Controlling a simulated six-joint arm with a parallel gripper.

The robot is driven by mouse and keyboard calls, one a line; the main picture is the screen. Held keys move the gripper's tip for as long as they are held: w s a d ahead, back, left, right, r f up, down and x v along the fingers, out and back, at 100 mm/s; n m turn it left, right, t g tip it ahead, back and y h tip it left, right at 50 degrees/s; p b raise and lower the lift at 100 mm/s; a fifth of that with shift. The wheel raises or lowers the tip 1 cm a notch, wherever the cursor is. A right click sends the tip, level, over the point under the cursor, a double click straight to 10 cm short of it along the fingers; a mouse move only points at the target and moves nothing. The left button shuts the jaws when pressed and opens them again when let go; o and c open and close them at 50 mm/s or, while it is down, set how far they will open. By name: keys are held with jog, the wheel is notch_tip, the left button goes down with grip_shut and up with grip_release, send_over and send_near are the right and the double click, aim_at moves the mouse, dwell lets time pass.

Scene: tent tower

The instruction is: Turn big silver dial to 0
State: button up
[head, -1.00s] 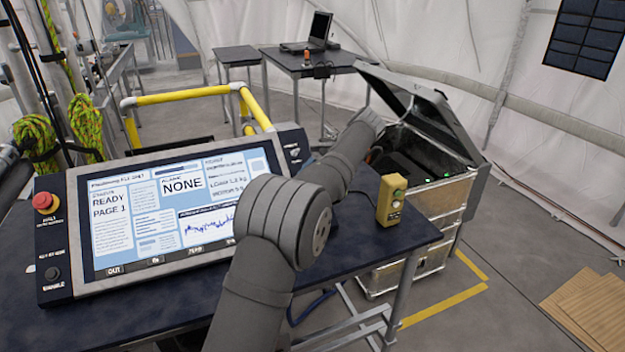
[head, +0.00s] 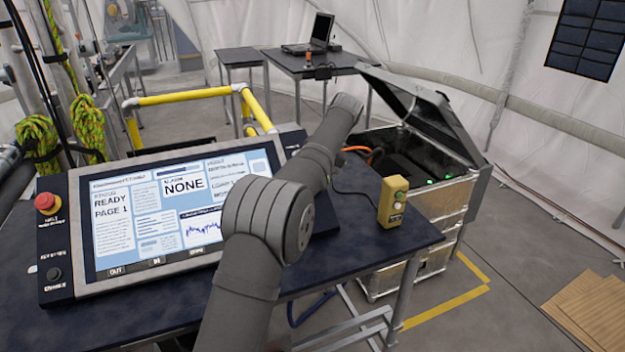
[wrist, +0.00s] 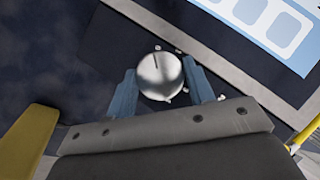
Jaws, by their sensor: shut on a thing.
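The big silver dial (wrist: 160,77) shows in the wrist view as a round, shiny knob on a dark panel (wrist: 105,45). A thin dark line on its face points toward the top of the picture. Small white marks sit around its edge; they are too small to read. My gripper (wrist: 158,71) has one blue finger on each side of the dial and is shut on it. In the head view the dial and my gripper are hidden behind my arm, near the right end of the console (head: 180,210).
The console has a lit screen (head: 160,205) and a red stop button (head: 46,202) at left. A yellow box with a green button (head: 392,202) stands on the table (head: 400,240) right of my arm. An open metal case (head: 440,205) stands beyond the table.

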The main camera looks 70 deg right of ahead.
dwell(0.3)
jog(key=o, duration=1)
jog(key=shift+c, duration=0.2)
jog(key=shift+r, duration=0.55)
notch_tip(320, 180, up, 3)
jog(key=shift+f, duration=0.15)
jog(key=s+a+r, duration=0.4)
jog(key=s+r, duration=0.3)
jog(key=s, duration=0.4)
jog(key=shift+r, duration=0.1)
